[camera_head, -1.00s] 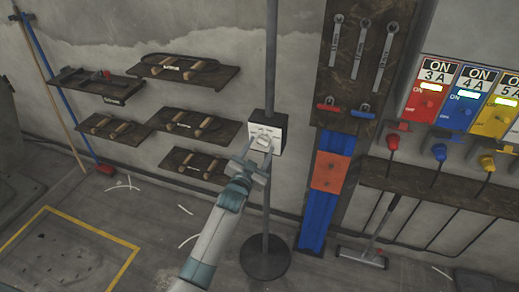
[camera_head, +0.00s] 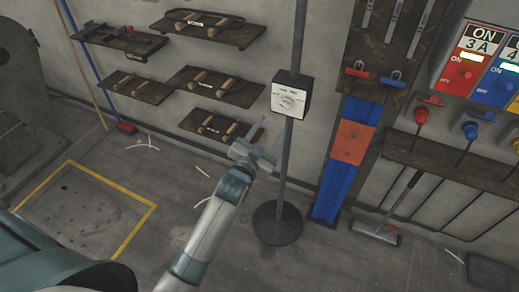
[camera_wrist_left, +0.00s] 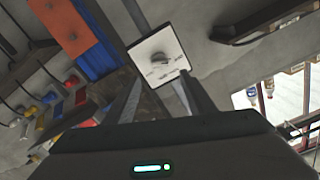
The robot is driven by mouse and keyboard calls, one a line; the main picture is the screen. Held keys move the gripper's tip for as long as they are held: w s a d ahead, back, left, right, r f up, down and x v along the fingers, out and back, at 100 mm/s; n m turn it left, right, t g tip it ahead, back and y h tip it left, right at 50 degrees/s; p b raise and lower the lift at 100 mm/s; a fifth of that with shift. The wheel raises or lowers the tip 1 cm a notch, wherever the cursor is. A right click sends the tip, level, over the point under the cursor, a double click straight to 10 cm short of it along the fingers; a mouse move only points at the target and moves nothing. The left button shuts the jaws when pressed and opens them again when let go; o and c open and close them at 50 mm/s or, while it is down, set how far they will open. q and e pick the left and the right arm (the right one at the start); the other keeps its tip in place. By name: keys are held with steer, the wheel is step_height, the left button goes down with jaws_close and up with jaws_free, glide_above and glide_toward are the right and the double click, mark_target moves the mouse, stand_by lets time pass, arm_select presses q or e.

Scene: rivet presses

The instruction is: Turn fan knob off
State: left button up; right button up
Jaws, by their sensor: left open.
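In the left wrist view the knob (camera_wrist_left: 160,58) sits on the tilted white panel (camera_wrist_left: 149,47), beyond the fingertips. My left gripper (camera_head: 270,137) is open and empty, below and to the left of the box, apart from the knob. In the wrist view its fingers (camera_wrist_left: 157,92) point toward the panel. The knob's exact setting is too small to read. My right gripper is not seen.
The pole stands on a round black base (camera_head: 278,223). Wooden shelves (camera_head: 210,126) with handled tools hang on the wall to the left. A blue and orange panel (camera_head: 352,142) and a coloured switch row (camera_head: 466,70) are to the right.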

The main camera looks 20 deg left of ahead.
arm_select(q)
steer(key=s+b, duration=0.1)
steer(key=s, duration=0.6)
steer(key=shift+s+a+b, duration=0.15)
steer(key=shift+s+b, duration=0.05)
steer(key=shift+b, duration=0.15)
steer(key=s+d+f+g+b, duration=0.1)
steer(key=s+f+g, duration=0.1)
steer(key=f, duration=1.1)
steer(key=s+f+g, duration=0.1)
steer(key=f+g, duration=0.2)
steer(key=f, duration=1)
steer(key=s+f+n+g, duration=0.1)
steer(key=s+f+g, duration=0.1)
steer(key=s+f, duration=0.5)
steer(key=s+f+g, duration=0.2)
steer(key=s+f, duration=0.1)
steer(key=f, duration=0.8)
steer(key=s+a+f+g+b, duration=0.15)
steer(key=s+f+g, duration=0.25)
steer(key=s+f, duration=1.5)
steer(key=s+a+f+g, duration=0.1)
steer(key=s+f+g, duration=0.1)
steer(key=s, duration=0.8)
steer(key=s+a+f+n+g, duration=0.1)
steer(key=s+f+g, duration=0.1)
steer(key=s, duration=0.8)
steer(key=shift+s+f+y+b, duration=0.25)
steer(key=shift+f+y+b, duration=0.1)
steer(key=shift+f, duration=0.15)
